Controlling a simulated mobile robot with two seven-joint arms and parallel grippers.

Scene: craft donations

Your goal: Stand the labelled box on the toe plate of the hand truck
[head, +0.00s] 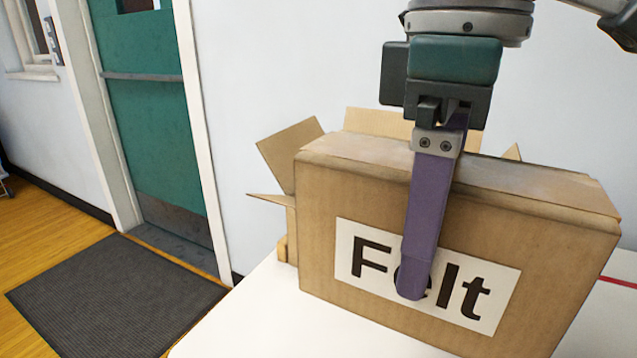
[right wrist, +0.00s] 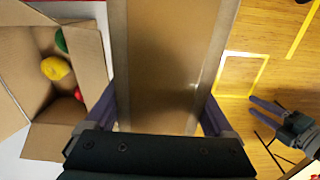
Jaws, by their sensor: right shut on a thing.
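The labelled box (head: 560,250) is a closed brown carton with a white label reading "Felt". It stands upright at the white table (head: 250,315); I cannot tell whether its base touches the top. My right gripper (head: 428,285) comes down from above and is shut on the box, one purple finger across the label. In the right wrist view the box top (right wrist: 170,60) lies between the fingers. My left gripper (right wrist: 270,108) seems to show in the right wrist view, over the floor, apart from the box; its jaw is unclear. I see no hand truck.
An open carton (head: 285,150) stands close behind the box; it holds yellow, green and red things in the right wrist view (right wrist: 65,125). A dark mat (head: 115,295) lies before a green door (head: 155,110). Yellow tape marks a rectangle on the wooden floor (right wrist: 240,75).

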